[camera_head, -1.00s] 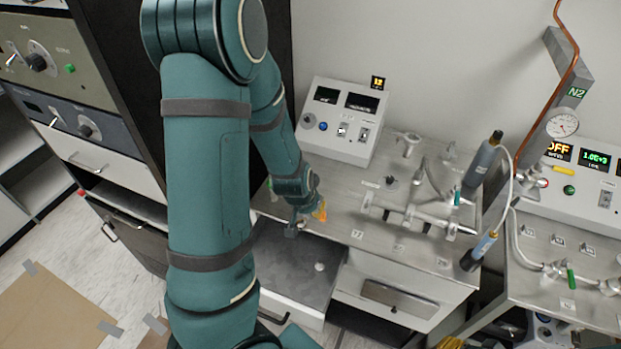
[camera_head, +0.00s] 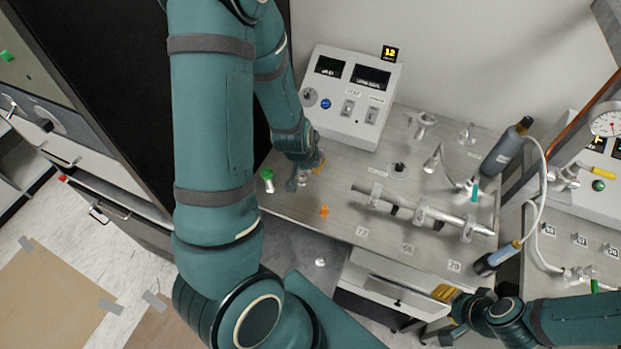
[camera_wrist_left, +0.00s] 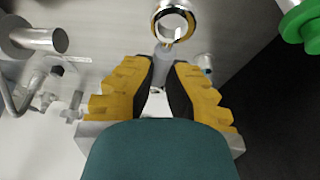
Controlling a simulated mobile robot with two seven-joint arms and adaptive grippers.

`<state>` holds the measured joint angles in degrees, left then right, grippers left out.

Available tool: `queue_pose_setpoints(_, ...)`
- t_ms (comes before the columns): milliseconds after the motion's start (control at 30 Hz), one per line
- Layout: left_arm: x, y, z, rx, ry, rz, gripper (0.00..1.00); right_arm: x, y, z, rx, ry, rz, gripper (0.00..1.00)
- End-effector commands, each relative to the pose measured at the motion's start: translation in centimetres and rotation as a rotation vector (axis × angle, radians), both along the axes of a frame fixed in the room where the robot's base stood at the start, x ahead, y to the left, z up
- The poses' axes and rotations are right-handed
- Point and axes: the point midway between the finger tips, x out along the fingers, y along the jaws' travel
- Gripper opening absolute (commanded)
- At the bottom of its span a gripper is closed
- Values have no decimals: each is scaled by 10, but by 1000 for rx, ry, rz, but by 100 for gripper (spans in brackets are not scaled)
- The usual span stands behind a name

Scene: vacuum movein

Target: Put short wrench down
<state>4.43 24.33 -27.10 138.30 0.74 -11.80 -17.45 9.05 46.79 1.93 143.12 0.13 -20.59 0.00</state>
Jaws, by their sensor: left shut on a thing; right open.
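My left gripper (camera_head: 314,166) is over the left end of the metal bench top, partly behind its own arm. It is shut on the short wrench (camera_head: 292,183), a small grey metal tool. In the left wrist view the grey wrench head (camera_wrist_left: 163,55) sticks out between the yellow fingers (camera_wrist_left: 165,88); its handle is mostly hidden. Whether the wrench touches the bench top (camera_head: 335,190) cannot be told. My right gripper (camera_head: 446,302) is open and empty, low at the right, in front of the bench drawers.
A green-capped fitting (camera_head: 267,178) and an orange piece (camera_head: 324,211) are close to the left gripper. A metal tube assembly (camera_head: 420,212) lies to the right. A white control box (camera_head: 350,95) stands behind.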

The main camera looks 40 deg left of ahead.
Motion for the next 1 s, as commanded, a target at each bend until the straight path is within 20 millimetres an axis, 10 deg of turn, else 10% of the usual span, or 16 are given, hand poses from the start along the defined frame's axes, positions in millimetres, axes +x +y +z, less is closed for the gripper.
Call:
queue_pose_setpoints(600,0,0,-72,0,2,-1,0,0,1,-15,-2,0,-2,40)
queue_pose_setpoints(967,0,0,-75,1,-1,-1,0,0,1,-18,-2,-1,-1,40)
queue_pose_setpoints(1000,0,0,-74,1,-1,-1,27,0,1,-17,-3,0,-2,40)
